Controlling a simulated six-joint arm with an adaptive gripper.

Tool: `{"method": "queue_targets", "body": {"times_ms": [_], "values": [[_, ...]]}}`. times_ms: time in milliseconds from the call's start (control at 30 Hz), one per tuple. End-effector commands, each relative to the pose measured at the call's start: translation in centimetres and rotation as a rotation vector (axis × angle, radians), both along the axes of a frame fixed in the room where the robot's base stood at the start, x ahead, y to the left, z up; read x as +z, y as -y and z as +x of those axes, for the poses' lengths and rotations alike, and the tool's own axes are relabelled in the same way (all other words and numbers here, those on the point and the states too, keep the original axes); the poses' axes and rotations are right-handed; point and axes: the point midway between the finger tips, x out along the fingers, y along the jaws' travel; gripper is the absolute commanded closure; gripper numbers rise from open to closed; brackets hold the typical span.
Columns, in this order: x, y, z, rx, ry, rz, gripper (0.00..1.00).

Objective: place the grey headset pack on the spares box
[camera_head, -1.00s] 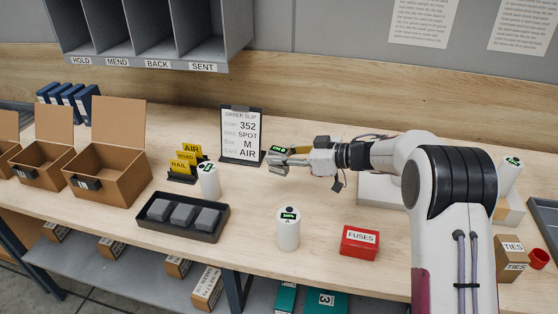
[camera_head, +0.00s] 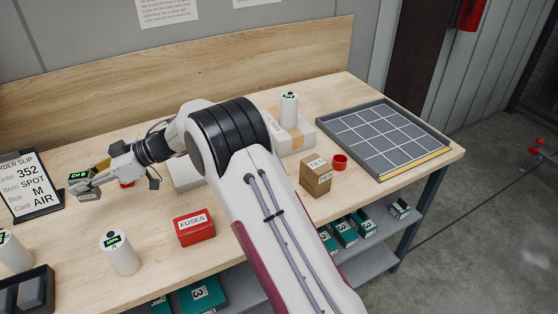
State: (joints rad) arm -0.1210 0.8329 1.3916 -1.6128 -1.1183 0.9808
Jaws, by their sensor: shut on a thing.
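My gripper (camera_head: 84,186) is at the left of the view, just right of the order slip stand, above the table. It is shut on a small dark grey pack (camera_head: 80,176) with a green-lit label that seems to read "CH B"; the fingers hide part of it.
A red FUSES box (camera_head: 194,229), a TIES carton (camera_head: 316,177) and a red cup (camera_head: 340,162) stand near my arm. A gridded grey tray (camera_head: 388,142) lies at the right end. A white cylinder (camera_head: 119,252) stands in front; a dark tray (camera_head: 47,294) holds grey blocks.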

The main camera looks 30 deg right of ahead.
Motion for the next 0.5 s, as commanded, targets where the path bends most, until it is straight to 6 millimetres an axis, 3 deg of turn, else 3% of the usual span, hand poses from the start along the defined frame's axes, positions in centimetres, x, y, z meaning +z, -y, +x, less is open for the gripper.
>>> {"method": "queue_targets", "body": {"times_ms": [267,500], "values": [[2.1,6.9,2.9,-0.102,0.003,0.000,1.00],[4.1,14.6,4.6,-0.213,0.003,0.000,1.00]]}}
